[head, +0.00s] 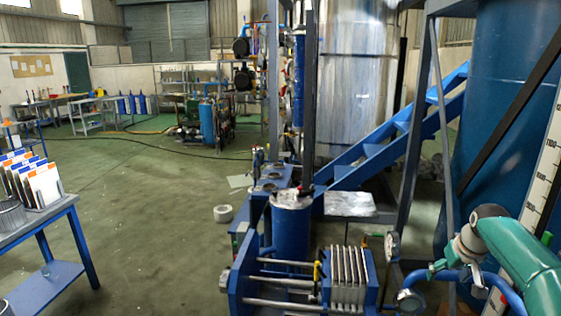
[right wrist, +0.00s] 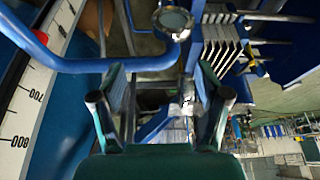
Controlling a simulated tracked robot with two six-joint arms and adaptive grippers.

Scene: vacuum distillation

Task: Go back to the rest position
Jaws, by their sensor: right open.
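My right gripper (head: 437,268) is at the lower right of the head view, at the end of my green arm. It is in front of the blue tank and close in the picture to a blue bent pipe (head: 480,273) and a round gauge (head: 410,300). In the right wrist view, my right gripper (right wrist: 160,78) has its two fingers apart, with nothing held between them. The blue pipe also crosses the right wrist view (right wrist: 90,64) beyond the fingers; I cannot tell the exact gap. My left gripper is in neither view.
A filter press with pale plates (head: 347,275) stands at lower centre. A blue staircase (head: 385,145) and a large blue tank (head: 510,110) are behind. A blue table (head: 35,235) with upright panels stands at left. Open green floor (head: 140,200) lies between.

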